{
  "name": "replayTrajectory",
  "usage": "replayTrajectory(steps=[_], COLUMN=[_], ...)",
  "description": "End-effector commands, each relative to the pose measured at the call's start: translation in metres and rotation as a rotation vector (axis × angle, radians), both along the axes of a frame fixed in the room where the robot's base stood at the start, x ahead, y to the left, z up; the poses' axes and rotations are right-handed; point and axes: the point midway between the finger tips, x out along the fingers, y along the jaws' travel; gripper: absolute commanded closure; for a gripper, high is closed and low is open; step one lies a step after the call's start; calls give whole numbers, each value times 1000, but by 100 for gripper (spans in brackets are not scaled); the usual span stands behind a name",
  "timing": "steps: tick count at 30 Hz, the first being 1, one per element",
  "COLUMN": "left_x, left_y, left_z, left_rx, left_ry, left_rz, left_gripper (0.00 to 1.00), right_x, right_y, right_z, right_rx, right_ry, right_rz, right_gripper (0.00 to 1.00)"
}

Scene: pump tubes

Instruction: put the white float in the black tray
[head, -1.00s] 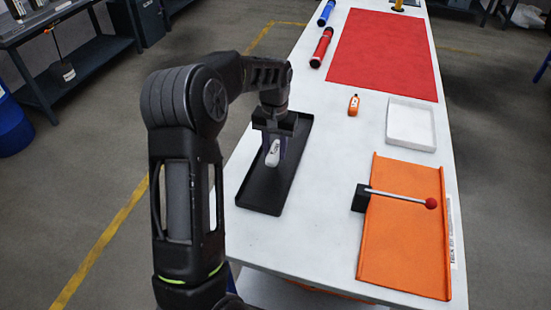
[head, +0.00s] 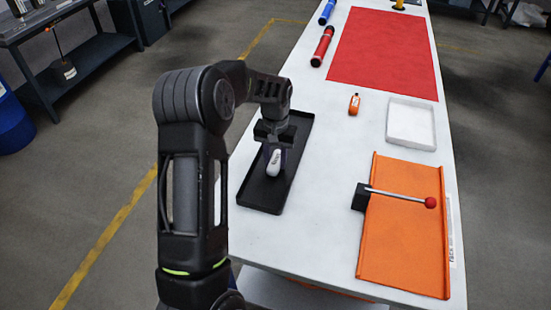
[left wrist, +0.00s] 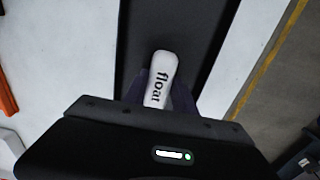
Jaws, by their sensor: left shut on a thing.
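The white float (head: 274,163), a small white piece with dark lettering, is held between the fingers of my left gripper (head: 273,158), which is shut on it. The float is over the black tray (head: 264,196), a long shallow tray at the left side of the white table. In the left wrist view the float (left wrist: 161,75) reads "float" and lies over the dark floor of the tray (left wrist: 175,22). I cannot tell whether the float touches the tray floor. My right gripper is not in view.
An orange tray (head: 405,240) with a black block and red-tipped rod is at the right front. A white square tray (head: 411,124), an orange float-like piece (head: 354,104), a red mat (head: 385,52), and red (head: 322,46) and blue (head: 327,12) tubes are farther back. The table's middle is clear.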

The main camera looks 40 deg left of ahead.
Motion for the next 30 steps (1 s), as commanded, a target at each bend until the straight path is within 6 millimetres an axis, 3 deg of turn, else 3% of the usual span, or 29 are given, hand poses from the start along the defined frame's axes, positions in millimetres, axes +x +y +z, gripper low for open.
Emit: replayTrajectory(steps=[3, 4, 11, 23, 30], left_x=[0, 0, 0, 1, 1], left_y=[0, 0, 0, 0, 0], left_z=[-4, -3, -3, 4, 40], left_rx=[0, 0, 0, 1, 2], left_ry=[0, 0, 0, -2, -5], left_rz=[0, 0, 0, 0, 0], left_gripper=[100, 66, 47, 46, 46], right_x=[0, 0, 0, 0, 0], right_y=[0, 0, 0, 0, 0], right_z=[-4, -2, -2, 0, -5], right_rx=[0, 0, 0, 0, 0], right_ry=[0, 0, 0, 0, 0], right_rz=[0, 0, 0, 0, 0], right_gripper=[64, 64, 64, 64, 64])
